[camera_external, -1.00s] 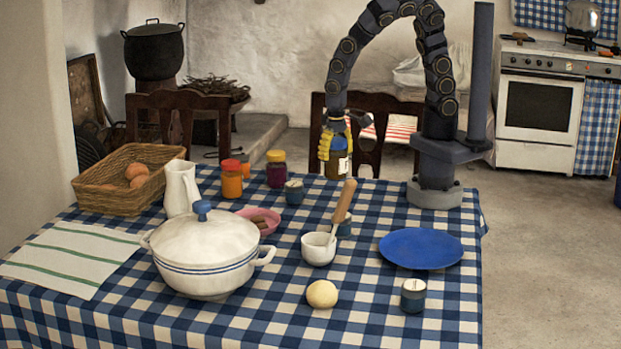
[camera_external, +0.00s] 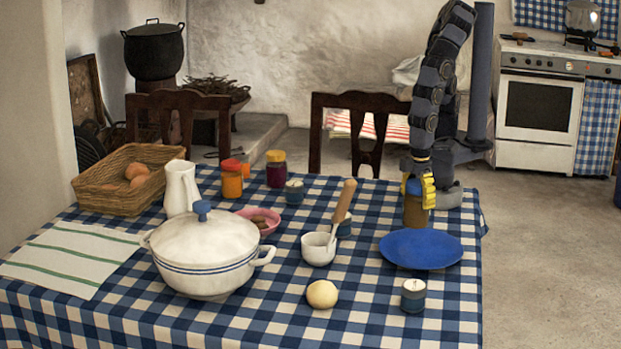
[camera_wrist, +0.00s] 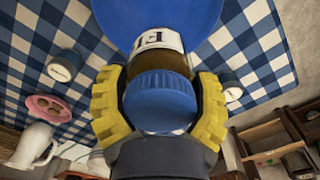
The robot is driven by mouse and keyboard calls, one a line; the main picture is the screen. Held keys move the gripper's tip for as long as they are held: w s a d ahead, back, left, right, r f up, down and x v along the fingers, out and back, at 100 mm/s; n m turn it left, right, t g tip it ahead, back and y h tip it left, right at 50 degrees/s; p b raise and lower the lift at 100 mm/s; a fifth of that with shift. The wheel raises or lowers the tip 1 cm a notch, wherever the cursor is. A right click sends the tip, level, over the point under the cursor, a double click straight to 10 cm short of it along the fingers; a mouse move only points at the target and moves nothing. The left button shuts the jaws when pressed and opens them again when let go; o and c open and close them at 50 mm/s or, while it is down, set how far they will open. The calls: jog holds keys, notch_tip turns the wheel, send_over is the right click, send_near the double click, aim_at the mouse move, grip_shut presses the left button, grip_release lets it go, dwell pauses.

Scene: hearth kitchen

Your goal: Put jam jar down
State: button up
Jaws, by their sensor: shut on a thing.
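The jar in my gripper (camera_external: 417,188) has a blue lid, amber contents and a pale label. Its body (camera_external: 414,213) hangs or stands upright just behind the blue plate (camera_external: 421,249); I cannot tell whether its base touches the cloth. In the wrist view, the yellow fingers of my gripper (camera_wrist: 160,98) are shut around the jar's blue lid (camera_wrist: 160,102), with the plate (camera_wrist: 158,14) beyond. Two other jars stand at the table's back: an orange one with a red lid (camera_external: 232,184) and a dark one with a yellow lid (camera_external: 276,174).
The table has a blue checked cloth (camera_external: 375,300). A white tureen (camera_external: 205,258), a jug (camera_external: 181,190) and an egg basket (camera_external: 110,190) are further left.

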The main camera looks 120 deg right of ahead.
aim_at(428, 220)
jog(key=shift+s+a+f+n, duration=0.1)
jog(key=shift+s+a+n, duration=0.25)
jog(key=shift+a, duration=0.25)
jog(key=shift+s+a+n, duration=0.25)
jog(key=shift+s+a, duration=0.05)
jog(key=shift+a, duration=0.25)
notch_tip(428, 220, down, 4)
jog(key=shift+s+f, duration=0.1)
jog(key=shift+f, duration=0.1)
jog(key=shift+a+f, duration=0.1)
jog(key=shift+f, duration=1.6)
jog(key=shift+f, duration=0.15)
jog(key=o, duration=1.2)
jog(key=shift+c, duration=0.2)
notch_tip(428, 220, up, 12)
jog(key=shift+r, duration=0.15)
